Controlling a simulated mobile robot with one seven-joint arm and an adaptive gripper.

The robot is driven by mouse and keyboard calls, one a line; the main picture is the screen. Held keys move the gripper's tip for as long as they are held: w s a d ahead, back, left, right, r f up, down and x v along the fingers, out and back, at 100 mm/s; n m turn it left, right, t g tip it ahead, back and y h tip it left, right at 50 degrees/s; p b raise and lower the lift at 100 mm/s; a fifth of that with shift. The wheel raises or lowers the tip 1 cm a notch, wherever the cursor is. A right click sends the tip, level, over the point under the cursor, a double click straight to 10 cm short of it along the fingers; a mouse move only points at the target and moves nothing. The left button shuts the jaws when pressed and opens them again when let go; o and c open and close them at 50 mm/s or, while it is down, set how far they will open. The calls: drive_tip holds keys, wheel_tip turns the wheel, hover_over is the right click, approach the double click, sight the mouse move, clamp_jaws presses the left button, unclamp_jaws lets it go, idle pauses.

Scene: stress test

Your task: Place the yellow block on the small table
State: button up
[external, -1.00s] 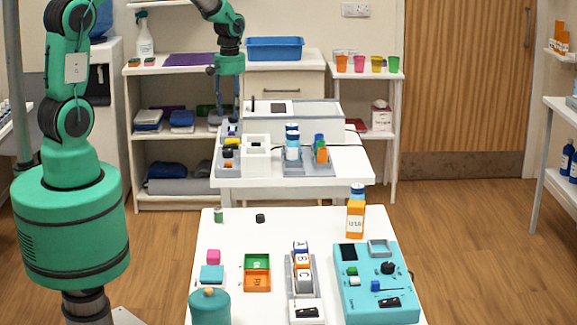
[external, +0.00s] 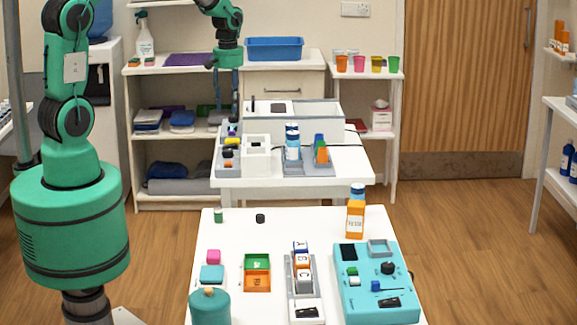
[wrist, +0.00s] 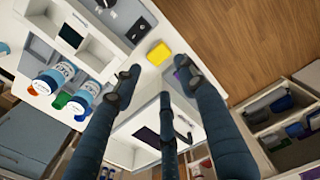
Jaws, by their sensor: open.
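The yellow block (wrist: 159,53) lies on a white table surface in the wrist view, beside a grey panel and near the table edge. In the external view, the yellow block (external: 233,141) shows as a small patch at the left side of the rear white table (external: 350,165). My gripper (wrist: 158,82) is open and empty; its dark fingers are spread apart, with the block just beyond their tips. My gripper (external: 226,92) also hangs above the left side of the rear table. I cannot tell which table is the small one.
Blue-and-white bottles (wrist: 48,80) stand near the block. An open white box (external: 256,150) and grey racks stand on the rear table. Shelves stand behind.

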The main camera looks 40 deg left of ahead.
drive_tip(key=s+r+m+t, duration=0.1)
drive_tip(key=s+r, duration=0.2)
drive_tip(key=r, duration=0.3)
drive_tip(key=s+r+m, duration=0.1)
drive_tip(key=s+r, duration=0.2)
drive_tip(key=r, duration=0.2)
drive_tip(key=s+r+m+t, duration=0.1)
drive_tip(key=s+r, duration=0.3)
drive_tip(key=s, duration=0.5)
drive_tip(key=s+d+r+m+t, duration=0.1)
drive_tip(key=s+r+m+t, duration=0.1)
drive_tip(key=s+r, duration=0.3)
drive_tip(key=s+r+m+t, duration=0.1)
drive_tip(key=s+r+m, duration=0.2)
drive_tip(key=s, duration=1)
wheel_tip(320, 180, up, 2)
drive_tip(key=shift+d+m+t, duration=0.3)
drive_tip(key=shift+m, duration=0.1)
